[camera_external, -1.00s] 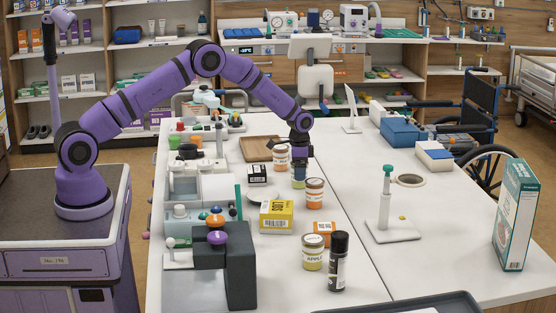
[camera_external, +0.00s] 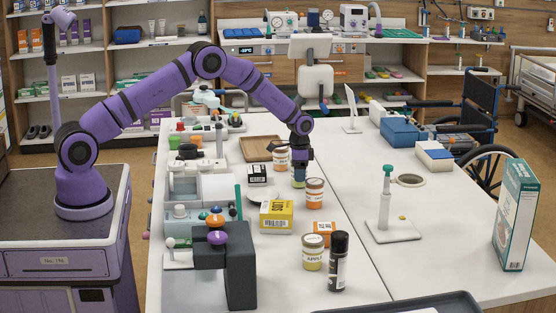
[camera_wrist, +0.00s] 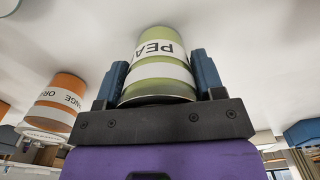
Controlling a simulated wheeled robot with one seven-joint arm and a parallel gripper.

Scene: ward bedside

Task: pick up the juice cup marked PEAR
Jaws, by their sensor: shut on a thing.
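The green juice cup with a white band (camera_wrist: 160,48) is between my gripper's blue fingers in the wrist view, with the letters PEA readable on it. My gripper (camera_wrist: 162,72) is shut on this cup, with one finger on each side. In the external view my gripper (camera_external: 299,167) points down over the cup (camera_external: 298,183), whose upper part is hidden by the fingers. The cup is upright at the table surface; I cannot tell whether it is clear of it.
An orange cup (camera_external: 314,194) stands close at the right, and another cup (camera_external: 281,159) just behind. A yellow box (camera_external: 276,217), an APPLE jar (camera_external: 312,253) and a dark bottle (camera_external: 338,262) stand in front. The wrist view shows an ORANGE cup (camera_wrist: 62,95). The table's right side has free room.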

